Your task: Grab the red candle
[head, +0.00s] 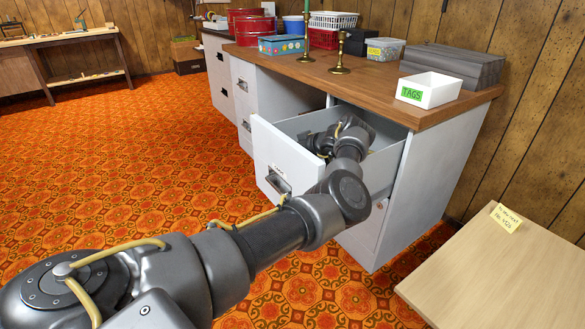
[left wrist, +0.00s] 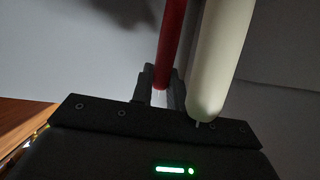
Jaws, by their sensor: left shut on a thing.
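The red candle (left wrist: 171,42) shows in the left wrist view, with its lower end in the picture between the dark fingers of my left gripper (left wrist: 161,86). The gripper is shut on it. A cream-white candle (left wrist: 221,55) lies close beside it on the right, outside the fingers, its wick end toward the gripper body. In the head view my left gripper (head: 326,143) is down inside the open top drawer (head: 283,153). The candles are hidden there by the drawer front and my arm. My right gripper is not in view.
The drawer walls surround my left gripper. On the wooden desktop (head: 385,92) stand a brass candlestick with a green candle (head: 306,18), an empty brass candlestick (head: 340,52), a white TAGS box (head: 429,90) and grey slabs (head: 452,65). A light wooden table (head: 510,275) is at lower right.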

